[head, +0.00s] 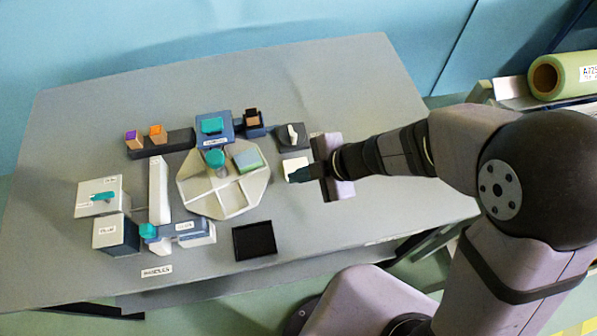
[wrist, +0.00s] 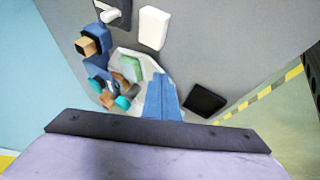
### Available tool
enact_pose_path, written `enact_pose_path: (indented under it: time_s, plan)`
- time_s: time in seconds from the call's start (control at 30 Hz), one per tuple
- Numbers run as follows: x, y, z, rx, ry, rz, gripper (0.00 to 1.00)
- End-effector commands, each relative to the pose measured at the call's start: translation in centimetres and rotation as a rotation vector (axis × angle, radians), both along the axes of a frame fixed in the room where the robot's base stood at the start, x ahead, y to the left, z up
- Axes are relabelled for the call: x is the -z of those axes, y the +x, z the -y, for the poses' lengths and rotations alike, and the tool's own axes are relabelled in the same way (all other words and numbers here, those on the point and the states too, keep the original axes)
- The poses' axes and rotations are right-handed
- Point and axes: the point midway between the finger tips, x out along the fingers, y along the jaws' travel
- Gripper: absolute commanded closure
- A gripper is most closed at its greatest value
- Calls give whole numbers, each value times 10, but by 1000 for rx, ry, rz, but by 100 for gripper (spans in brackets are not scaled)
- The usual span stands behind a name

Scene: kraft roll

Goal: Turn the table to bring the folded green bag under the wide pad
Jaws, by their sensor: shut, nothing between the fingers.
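The folded green bag (head: 249,160) lies on the back right part of the pale, many-sided turntable (head: 240,200), close beside its teal centre knob (head: 215,158). The bag also shows in the wrist view (wrist: 131,68). A blue station with a teal top (head: 212,125) stands at the turntable's back edge, and another with a teal knob (head: 148,231) at its front left. I cannot tell which carries the wide pad. My gripper (head: 290,175) is shut and empty, right of the turntable, over or beside a white block (head: 294,163). Its blue fingers (wrist: 161,78) show in the wrist view.
A black tray (head: 254,241) lies in front of the turntable. A grey block with a white knob (head: 292,136) stands behind my gripper. A dark rack (head: 160,143) holds purple and orange-topped blocks. Boxes (head: 115,234) stand at left.

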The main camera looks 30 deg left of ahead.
Motion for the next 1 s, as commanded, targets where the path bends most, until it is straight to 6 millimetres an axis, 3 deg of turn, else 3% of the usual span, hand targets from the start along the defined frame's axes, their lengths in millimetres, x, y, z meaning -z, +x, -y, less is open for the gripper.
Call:
enact_pose_path:
  time_s: [0.43, 0.5, 0.7, 1.0]
  plan:
    - [68, -9, -48, -3, -2, -3, 100]
    - [60, -1, -57, -1, 1, 0, 100]
    - [60, 9, -73, 0, -1, 0, 100]
    - [62, 13, -81, 1, 0, -1, 100]
